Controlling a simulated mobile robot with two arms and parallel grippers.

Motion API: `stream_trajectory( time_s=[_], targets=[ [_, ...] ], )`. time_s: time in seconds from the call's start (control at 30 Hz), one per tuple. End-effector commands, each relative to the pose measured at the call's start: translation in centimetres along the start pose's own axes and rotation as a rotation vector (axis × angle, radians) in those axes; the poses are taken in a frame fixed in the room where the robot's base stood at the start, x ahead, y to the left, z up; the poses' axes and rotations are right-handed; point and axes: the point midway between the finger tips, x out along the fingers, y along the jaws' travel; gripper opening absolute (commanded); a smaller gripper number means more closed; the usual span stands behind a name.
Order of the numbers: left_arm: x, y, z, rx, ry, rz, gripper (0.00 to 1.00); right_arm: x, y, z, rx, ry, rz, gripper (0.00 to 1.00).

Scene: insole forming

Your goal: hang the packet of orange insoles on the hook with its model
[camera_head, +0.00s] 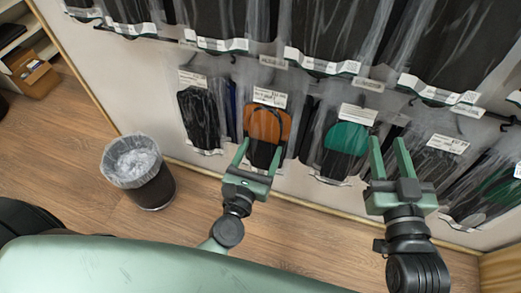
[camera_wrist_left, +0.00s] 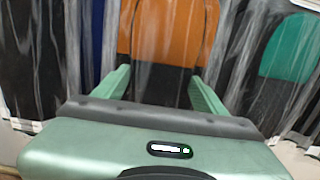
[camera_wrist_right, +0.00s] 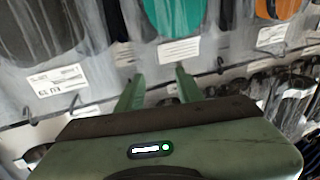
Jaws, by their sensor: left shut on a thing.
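The packet of orange insoles (camera_head: 267,125) is upright at the wall display, with a white label (camera_head: 270,97) at its top and a dark lower part. My left gripper (camera_head: 260,152) has its fingers on either side of the packet's lower part and is shut on it. The orange packet also fills the middle of the left wrist view (camera_wrist_left: 168,35). Whether its top is on a hook cannot be told. My right gripper (camera_head: 390,147) is open and empty, in front of the display, to the right of a green-insole packet (camera_head: 346,138).
A black-insole packet (camera_head: 200,118) hangs left of the orange one. More packets hang above and to the right. Hooks and price tags (camera_wrist_right: 58,88) line the display. A bin with a clear liner (camera_head: 140,172) stands on the wooden floor at left.

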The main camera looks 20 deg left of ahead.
Motion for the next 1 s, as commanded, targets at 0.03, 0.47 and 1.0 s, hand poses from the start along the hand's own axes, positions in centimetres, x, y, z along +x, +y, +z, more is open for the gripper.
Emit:
stream_trajectory(
  time_s=[0.03,0.47,1.0],
  targets=[
    [0.0,0.0,0.0,0.0,-0.001,0.0,0.28,0.0,0.0,0.1,0.001,-0.002,0.001,0.36],
    [0.0,0.0,-0.1,0.0,-0.001,0.0,0.28,-0.1,0.1,0.2,0.002,-0.002,0.004,0.36],
    [0.0,0.0,-0.1,0.001,-0.001,0.0,0.88,0.1,-0.1,-0.8,0.002,0.047,-0.001,0.36]
  ],
)
